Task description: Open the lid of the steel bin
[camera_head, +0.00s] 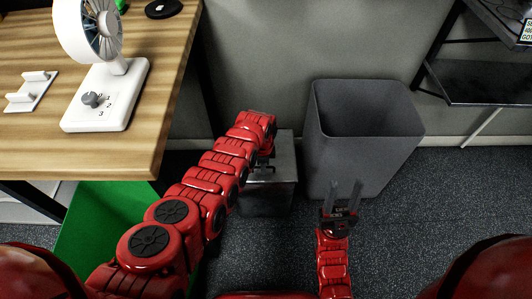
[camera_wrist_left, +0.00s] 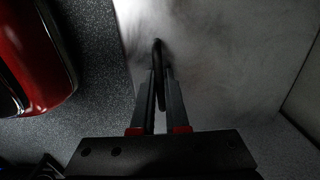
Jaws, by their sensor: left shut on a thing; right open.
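The steel bin (camera_head: 268,203) is a small dark grey metal box on the floor, partly hidden behind my left arm. Its lid (camera_head: 285,160) looks flat and closed on top. In the left wrist view the lid (camera_wrist_left: 225,60) is a smudged, brushed-metal surface with a dark loop handle (camera_wrist_left: 157,50) standing up from it. My left gripper (camera_wrist_left: 159,85) is shut on this handle, one finger on each side; in the head view the gripper (camera_head: 264,166) is mostly hidden by its own wrist. My right gripper (camera_head: 342,197) is open and empty, in front of the large grey bin.
A large open grey bin (camera_head: 365,150) stands just right of the steel bin. A wooden desk (camera_head: 110,145) with a white fan (camera_head: 103,95) is at the left, with a green object (camera_head: 95,225) below. The wall is close behind. Carpet (camera_head: 440,220) at the right is free.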

